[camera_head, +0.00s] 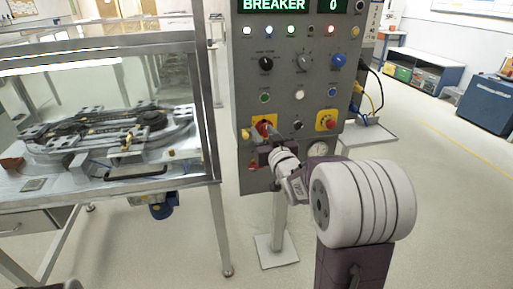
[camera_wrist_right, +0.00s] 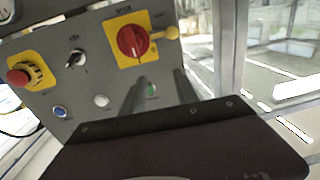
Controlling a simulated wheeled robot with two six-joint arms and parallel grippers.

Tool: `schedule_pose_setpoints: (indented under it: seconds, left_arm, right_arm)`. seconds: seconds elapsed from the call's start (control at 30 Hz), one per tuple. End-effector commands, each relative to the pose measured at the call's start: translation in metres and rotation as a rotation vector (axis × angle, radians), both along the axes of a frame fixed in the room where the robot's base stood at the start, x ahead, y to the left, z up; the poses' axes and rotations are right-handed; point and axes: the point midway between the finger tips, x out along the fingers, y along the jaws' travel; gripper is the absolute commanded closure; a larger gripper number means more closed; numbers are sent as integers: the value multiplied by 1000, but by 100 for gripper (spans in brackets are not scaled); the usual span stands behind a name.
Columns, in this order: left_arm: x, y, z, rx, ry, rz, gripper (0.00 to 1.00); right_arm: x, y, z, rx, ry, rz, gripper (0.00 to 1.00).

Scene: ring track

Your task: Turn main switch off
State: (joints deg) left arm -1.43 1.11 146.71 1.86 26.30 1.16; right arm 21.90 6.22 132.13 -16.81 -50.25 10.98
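The main switch (camera_head: 263,127), a red rotary knob on a yellow plate, is at the lower left of the grey control panel (camera_head: 290,80). In the right wrist view the red knob (camera_wrist_right: 132,42) shows whole, above the fingertips. My right gripper (camera_head: 265,143) is in front of the panel at the switch, partly covering it in the head view. In the right wrist view its two fingers (camera_wrist_right: 160,78) stand apart with nothing between them, and I cannot tell whether they touch the panel.
A red emergency button (camera_head: 327,121) on yellow sits to the right of the switch. A small yellow knob (camera_wrist_right: 171,33) sticks out beside the switch. The display (camera_head: 273,5) reads BREAKER, with 0 beside it. A metal-framed table with a ring track (camera_head: 100,135) stands close on the left.

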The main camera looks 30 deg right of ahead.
Motion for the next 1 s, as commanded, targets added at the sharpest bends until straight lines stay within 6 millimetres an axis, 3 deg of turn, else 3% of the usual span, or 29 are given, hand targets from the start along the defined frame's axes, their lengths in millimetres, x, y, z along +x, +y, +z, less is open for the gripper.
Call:
schedule_pose_setpoints:
  seconds: [0.03, 0.1, 0.37, 0.73, 1.0]
  left_arm:
    - [0, 0, -27, 0, -1, 0, 64]
    - [0, 0, -34, 0, -1, 0, 64]
    - [0, 0, -31, 0, -2, 0, 64]
    - [0, 0, -32, 0, -1, 0, 64]
    - [0, 0, -32, 0, -1, 0, 64]
  right_arm:
    - [-4, -15, -28, 1, 2, -32, 64]
    - [-8, -29, -37, 3, 7, -61, 64]
    - [-6, -38, -36, 3, 11, -78, 64]
    - [62, -54, -37, 4, 12, -77, 64]
    - [78, -58, -37, 3, 11, -78, 64]
